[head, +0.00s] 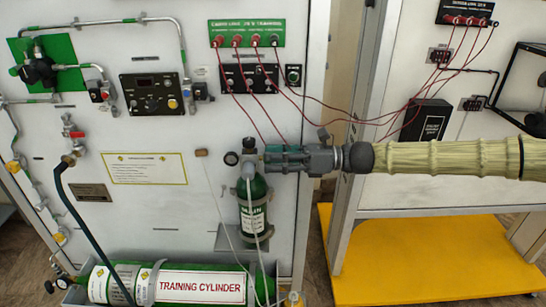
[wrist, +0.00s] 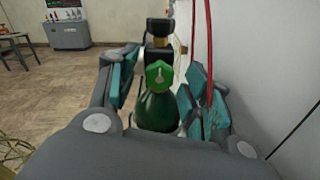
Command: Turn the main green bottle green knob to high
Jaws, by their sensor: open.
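The main green bottle (head: 253,205) stands upright against the white panel in the head view, with a label on its front. It also shows below the knob in the wrist view (wrist: 157,112). The green knob (wrist: 159,77) is faceted with a pale pointer mark, and faces the wrist camera. In the head view I cannot make out the knob; my gripper seems to cover it. My gripper (head: 275,158) reaches in from the right at the height of the bottle's valve. Its teal-padded fingers are open, one on each side of the knob; contact cannot be told.
A round gauge (head: 231,158) sits left of the valve. A green training cylinder (head: 175,285) lies below. Red cables (head: 300,98) hang from the panel above my arm. A yellow platform (head: 425,255) lies at the lower right. The wall is close on the right in the wrist view.

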